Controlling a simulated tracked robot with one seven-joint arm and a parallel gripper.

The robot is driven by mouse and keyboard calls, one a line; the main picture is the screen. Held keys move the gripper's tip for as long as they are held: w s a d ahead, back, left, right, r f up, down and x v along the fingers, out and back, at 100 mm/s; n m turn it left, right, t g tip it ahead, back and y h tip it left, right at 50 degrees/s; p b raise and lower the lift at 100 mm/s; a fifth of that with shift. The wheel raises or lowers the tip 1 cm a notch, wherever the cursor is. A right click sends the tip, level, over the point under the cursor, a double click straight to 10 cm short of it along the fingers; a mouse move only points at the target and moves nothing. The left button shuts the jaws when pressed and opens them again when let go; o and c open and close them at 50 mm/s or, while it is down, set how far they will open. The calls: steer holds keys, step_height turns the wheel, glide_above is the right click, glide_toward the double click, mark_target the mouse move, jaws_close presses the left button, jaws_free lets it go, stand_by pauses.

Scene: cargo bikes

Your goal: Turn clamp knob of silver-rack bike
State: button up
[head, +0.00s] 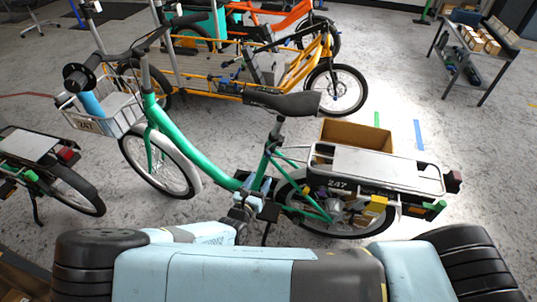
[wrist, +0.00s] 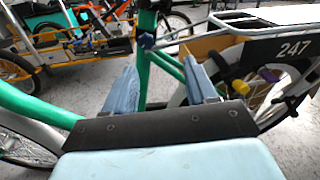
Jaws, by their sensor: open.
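The silver-rack bike (head: 195,155) has a green frame, black saddle and silver rear rack (head: 375,165) marked 247. In the wrist view its green seat tube (wrist: 145,70) stands between my finger lines. In the head view I cannot clearly make out the knob. My gripper (wrist: 162,66) is open and empty, with light-blue fingers spread; in the head view it is low beside the frame, below the saddle (head: 283,102).
A cardboard box (head: 355,135) stands behind the rack. A yellow cargo bike (head: 300,68) and an orange one are farther back. Another bike (head: 50,175) stands at left, and a table (head: 470,50) with boxes at back right. Open floor lies at right.

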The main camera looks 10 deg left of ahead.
mark_target(267, 156)
steer(key=w, duration=0.4)
steer(key=w+f+n+y, duration=0.1)
steer(key=w, duration=0.4)
steer(key=w+n, duration=0.1)
steer(key=w, duration=0.3)
steer(key=shift+w+a+f+t+y, duration=0.2)
steer(key=shift+f+t+y, duration=0.05)
steer(key=shift+t+y, duration=0.05)
steer(key=shift+c, duration=0.5)
